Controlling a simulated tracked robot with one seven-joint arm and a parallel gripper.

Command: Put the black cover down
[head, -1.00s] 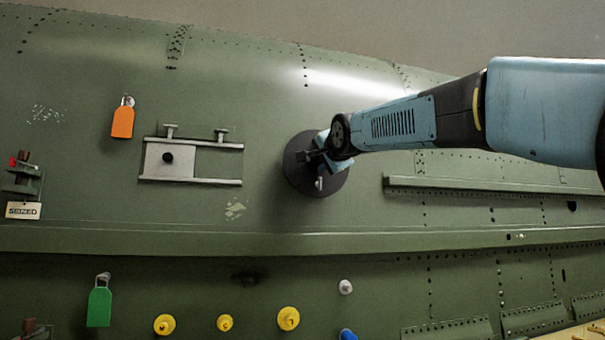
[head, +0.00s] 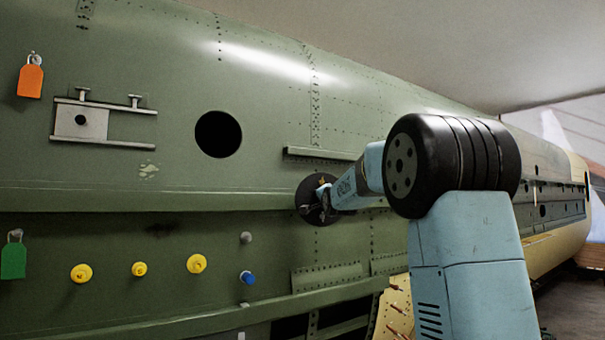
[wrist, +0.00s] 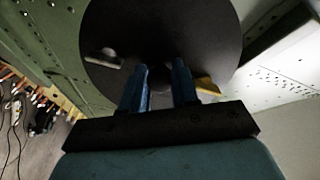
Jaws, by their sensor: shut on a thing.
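The black cover (head: 311,212) is a round dark disc, seen in the head view in front of the green fuselage, right of and below a round dark opening (head: 218,134). My gripper (head: 327,200) is shut on the cover's near face. In the wrist view the black cover (wrist: 205,25) fills the upper middle. My gripper's two blue fingers (wrist: 160,82) meet its face, with a small light metal part and a yellow part beside them. The exact grip point is dark and hard to see.
A grey slide plate (head: 82,121) on rails, an orange tag (head: 30,80) and a green tag (head: 13,258) are on the skin at left. Yellow caps (head: 196,263) and a blue cap (head: 247,277) line the lower skin. In the wrist view, floor and cables (wrist: 14,130) show at left.

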